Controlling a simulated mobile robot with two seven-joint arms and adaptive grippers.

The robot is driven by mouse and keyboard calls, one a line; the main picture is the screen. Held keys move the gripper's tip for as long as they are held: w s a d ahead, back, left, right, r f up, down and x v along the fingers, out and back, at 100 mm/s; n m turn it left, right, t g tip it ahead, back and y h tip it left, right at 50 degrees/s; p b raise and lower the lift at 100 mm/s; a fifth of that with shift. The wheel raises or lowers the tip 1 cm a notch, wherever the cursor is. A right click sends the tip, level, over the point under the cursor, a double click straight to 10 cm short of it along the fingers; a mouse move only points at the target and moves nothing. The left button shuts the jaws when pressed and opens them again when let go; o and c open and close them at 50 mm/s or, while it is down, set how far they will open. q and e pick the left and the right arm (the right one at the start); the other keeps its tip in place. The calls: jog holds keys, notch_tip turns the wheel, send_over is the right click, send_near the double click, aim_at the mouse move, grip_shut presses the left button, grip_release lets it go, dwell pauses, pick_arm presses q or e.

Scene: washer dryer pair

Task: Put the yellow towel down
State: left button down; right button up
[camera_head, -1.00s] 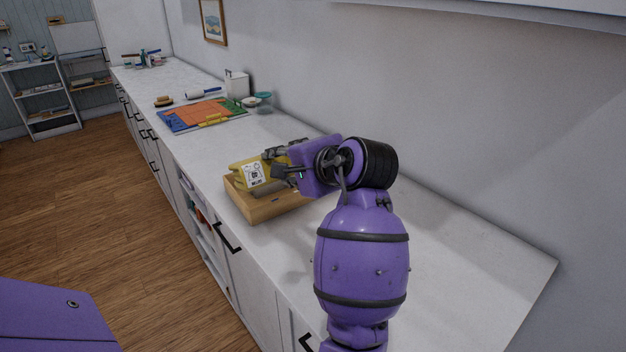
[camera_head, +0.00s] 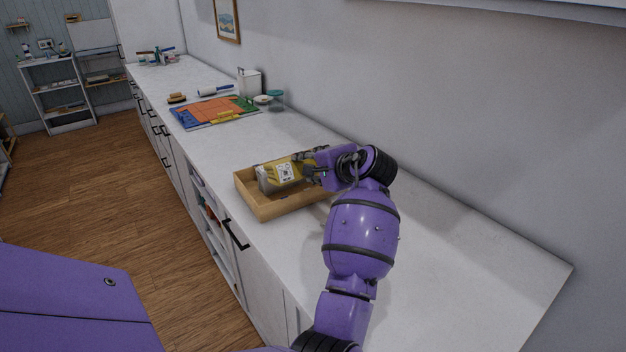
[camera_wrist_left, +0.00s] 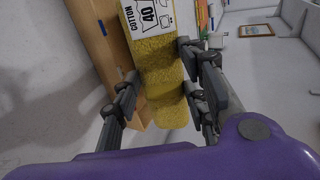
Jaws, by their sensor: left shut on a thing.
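The yellow towel (camera_head: 306,164) has a white printed label and is over the wooden tray (camera_head: 272,208) on the counter. My left gripper (camera_head: 309,172) is shut on the towel. In the left wrist view the towel (camera_wrist_left: 160,75) lies between the fingers of my left gripper (camera_wrist_left: 158,88), its label reading "COTTON 40". The tray's wooden edge (camera_wrist_left: 95,45) runs beside the towel there. I cannot tell whether the towel touches the tray floor. A greyish item shows at the towel's left end in the tray. My right gripper is not in view.
A colourful board (camera_head: 215,111) lies farther back on the white counter (camera_head: 440,255). A white canister (camera_head: 249,83) and a teal-lidded jar (camera_head: 276,100) stand near the wall. The counter to the right of my arm is clear.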

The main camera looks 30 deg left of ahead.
pick_arm(q)
jog(key=f, duration=0.2)
jog(key=w+f, duration=0.1)
jog(key=f, duration=0.1)
jog(key=shift+a, duration=0.25)
jog(key=shift+f, duration=0.1)
jog(key=shift+f, duration=0.15)
jog(key=c, duration=1)
grip_release()
jog(key=shift+c, duration=0.2)
jog(key=shift+f, duration=0.1)
